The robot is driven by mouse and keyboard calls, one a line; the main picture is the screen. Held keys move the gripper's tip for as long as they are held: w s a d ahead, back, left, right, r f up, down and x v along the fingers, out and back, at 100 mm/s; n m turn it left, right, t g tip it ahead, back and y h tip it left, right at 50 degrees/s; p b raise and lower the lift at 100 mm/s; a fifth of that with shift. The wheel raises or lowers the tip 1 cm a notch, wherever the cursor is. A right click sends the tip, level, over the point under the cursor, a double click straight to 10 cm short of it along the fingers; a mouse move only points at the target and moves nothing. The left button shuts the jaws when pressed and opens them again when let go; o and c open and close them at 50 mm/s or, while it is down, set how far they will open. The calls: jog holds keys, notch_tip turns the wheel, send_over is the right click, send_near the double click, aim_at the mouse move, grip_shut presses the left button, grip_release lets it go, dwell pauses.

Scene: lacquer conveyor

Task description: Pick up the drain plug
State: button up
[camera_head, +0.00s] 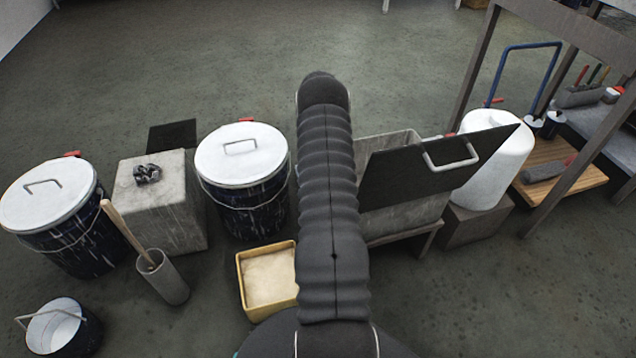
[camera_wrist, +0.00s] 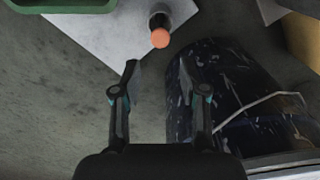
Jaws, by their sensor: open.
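I cannot identify the drain plug for certain. In the wrist view a short dark cylinder with an orange end (camera_wrist: 160,33) shows over a pale flat surface (camera_wrist: 105,38), beyond my fingertips. In the head view a small dark lumpy thing (camera_head: 147,174) lies on a concrete block (camera_head: 175,215). My gripper (camera_wrist: 165,80) is open in the wrist view, with nothing between its fingers. It is apart from the orange-ended thing. In the head view my arm hides the gripper and part of the scene.
A dark splattered bucket (camera_wrist: 228,85) stands close beside the right finger. In the head view two white-lidded buckets (camera_head: 242,150) (camera_head: 48,192) flank the block. A yellow tub (camera_head: 242,285), a grey cylinder (camera_head: 170,282) with a wooden handle and an open pail (camera_head: 80,325) stand nearer.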

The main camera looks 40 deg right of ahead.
notch_tip(320, 180, down, 7)
jog(key=shift+r, duration=0.15)
jog(key=shift+s+d+f, duration=0.1)
jog(key=shift+s+f, duration=0.05)
jog(key=shift+f, duration=1.15)
jog(key=shift+s+f, duration=0.15)
jog(key=shift+f, duration=1.1)
grip_shut()
